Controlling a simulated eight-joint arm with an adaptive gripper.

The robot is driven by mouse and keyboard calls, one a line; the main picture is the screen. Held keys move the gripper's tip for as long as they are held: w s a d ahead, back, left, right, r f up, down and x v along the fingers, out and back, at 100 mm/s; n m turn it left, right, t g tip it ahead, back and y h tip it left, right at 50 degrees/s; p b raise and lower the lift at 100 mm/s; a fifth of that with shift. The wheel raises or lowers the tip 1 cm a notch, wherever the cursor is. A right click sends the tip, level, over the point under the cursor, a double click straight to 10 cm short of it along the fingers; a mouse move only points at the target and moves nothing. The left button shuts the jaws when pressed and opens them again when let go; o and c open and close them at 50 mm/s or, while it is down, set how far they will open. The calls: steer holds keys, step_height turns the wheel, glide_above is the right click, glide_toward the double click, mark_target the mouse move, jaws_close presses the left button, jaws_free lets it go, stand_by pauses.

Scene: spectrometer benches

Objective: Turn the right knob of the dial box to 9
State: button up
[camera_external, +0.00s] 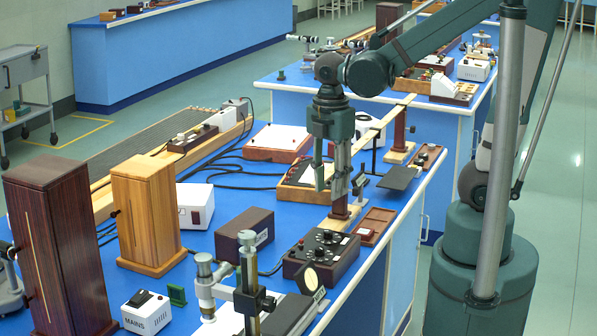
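A dark box with several black knobs on its top (322,258), which looks like the dial box, stands near the front right edge of the blue bench. One of its knobs (328,236) shows at the upper right of its panel. The scale marks and the knob settings are too small to read. My gripper (330,190) points down above the bench, beyond and above this box. Its two fingers are apart with nothing visible between them. It is clear of the knobs.

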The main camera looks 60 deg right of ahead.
steer(key=n+p, duration=0.4)
steer(key=n, duration=0.2)
glide_above(328, 231)
step_height(328, 231, down, 4)
steer(key=shift+f, duration=0.1)
steer(key=shift+f+b, duration=0.2)
steer(key=shift+b, duration=0.1)
steer(key=shift+f+b, duration=0.95)
steer(key=shift+f, duration=2.75)
steer(key=c, duration=0.9)
